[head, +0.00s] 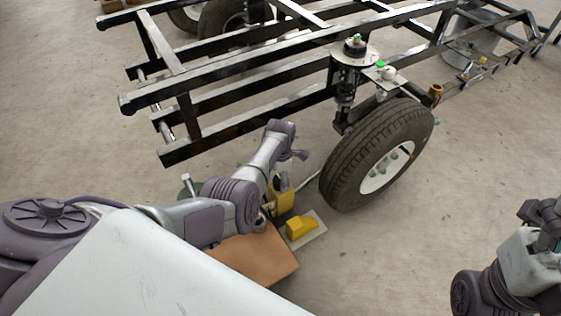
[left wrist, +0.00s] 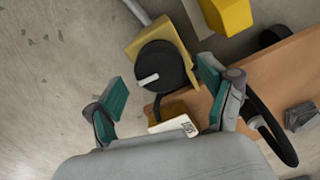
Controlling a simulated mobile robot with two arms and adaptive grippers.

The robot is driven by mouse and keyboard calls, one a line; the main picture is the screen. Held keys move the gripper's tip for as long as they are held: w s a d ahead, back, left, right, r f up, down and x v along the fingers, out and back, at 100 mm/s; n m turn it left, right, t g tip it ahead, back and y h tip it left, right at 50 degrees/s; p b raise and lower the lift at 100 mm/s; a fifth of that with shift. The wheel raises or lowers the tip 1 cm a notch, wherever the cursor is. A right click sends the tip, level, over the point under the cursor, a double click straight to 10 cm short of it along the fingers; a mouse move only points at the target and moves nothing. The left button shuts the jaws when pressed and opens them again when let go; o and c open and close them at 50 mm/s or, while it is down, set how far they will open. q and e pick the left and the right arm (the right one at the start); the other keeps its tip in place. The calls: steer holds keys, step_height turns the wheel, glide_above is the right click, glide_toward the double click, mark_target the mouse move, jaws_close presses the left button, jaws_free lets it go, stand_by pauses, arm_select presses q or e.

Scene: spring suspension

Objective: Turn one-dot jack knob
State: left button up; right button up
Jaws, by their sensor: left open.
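In the left wrist view, a round black jack knob (left wrist: 166,64) with a white bar mark sits on a yellow jack body (left wrist: 133,49). My left gripper (left wrist: 163,88) is open, its teal-padded fingers to either side of the knob with gaps visible. A white printed tag (left wrist: 178,129) lies just below the knob; I cannot make out any dots on it. In the head view the yellow jack (head: 284,203) stands beside my left arm; the knob and the left fingertips are hidden or too small to tell. My right arm (head: 515,268) is at the lower right edge.
A brown box (head: 262,258) lies close to the jack. A yellow block (head: 301,227) rests on a pale plate nearby. A wheel (head: 375,160) and a dark metal frame (head: 225,70) stand behind. Grey floor (head: 440,215) is clear to the right of the wheel.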

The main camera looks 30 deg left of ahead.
arm_select(q)
step_height(320, 180, up, 9)
stand_by(0.3)
steer(key=shift+r, duration=0.1)
